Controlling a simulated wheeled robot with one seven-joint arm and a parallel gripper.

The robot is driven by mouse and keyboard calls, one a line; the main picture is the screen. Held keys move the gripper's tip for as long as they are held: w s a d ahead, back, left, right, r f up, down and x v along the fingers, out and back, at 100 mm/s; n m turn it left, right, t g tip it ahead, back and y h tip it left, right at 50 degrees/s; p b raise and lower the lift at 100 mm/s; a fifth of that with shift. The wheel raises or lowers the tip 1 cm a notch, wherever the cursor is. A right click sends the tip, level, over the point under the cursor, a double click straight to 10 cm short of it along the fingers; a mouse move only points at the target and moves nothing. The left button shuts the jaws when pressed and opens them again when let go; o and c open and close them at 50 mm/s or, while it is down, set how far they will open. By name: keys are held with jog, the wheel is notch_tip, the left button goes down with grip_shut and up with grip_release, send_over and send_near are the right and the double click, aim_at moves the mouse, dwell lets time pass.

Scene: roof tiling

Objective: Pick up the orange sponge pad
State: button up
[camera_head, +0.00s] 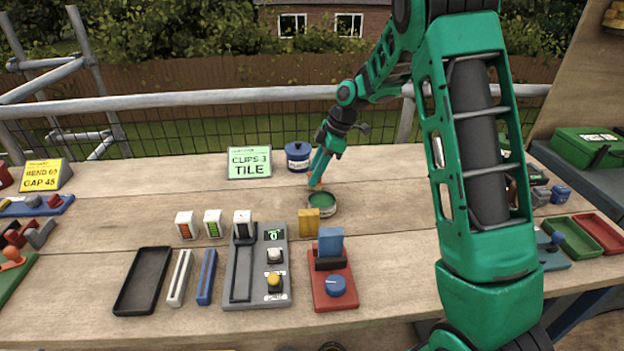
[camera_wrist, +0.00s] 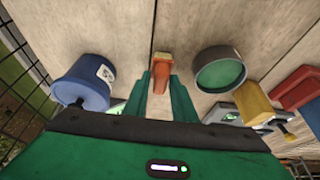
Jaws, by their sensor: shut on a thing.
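The orange sponge pad (camera_wrist: 161,62) shows between my fingertips in the wrist view, its far end sticking out past them. My gripper (camera_wrist: 160,78) is shut on it. In the head view my gripper (camera_head: 316,178) points down near the middle of the bench, with a little orange of the pad (camera_head: 314,187) showing under the fingertips. The pad is just behind and left of a round dish with a green inside (camera_head: 322,204). I cannot tell whether the pad touches the bench.
A blue lidded pot (camera_head: 298,156) and a green "CLIPS-3 TILE" sign (camera_head: 249,162) stand behind. A yellow block (camera_head: 309,221), a red base with a blue knob (camera_head: 333,291), a grey control panel (camera_head: 257,292) and a black tray (camera_head: 143,281) lie nearer.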

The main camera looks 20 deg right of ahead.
aim_at(309, 172)
notch_tip(309, 172, up, 4)
jog(key=shift+r, duration=0.1)
jog(key=s+a+r, duration=0.6)
jog(key=s+a, duration=0.2)
jog(key=shift+a+r, duration=0.15)
jog(key=shift+r, duration=0.25)
jog(key=shift+s, duration=0.1)
jog(key=o, duration=0.4)
jog(key=c, duration=0.3)
jog(key=s+d+f, duration=0.1)
jog(key=s+d, duration=0.1)
jog(key=d, duration=0.7)
jog(key=shift+d+f, duration=0.3)
jog(key=shift+d, duration=0.05)
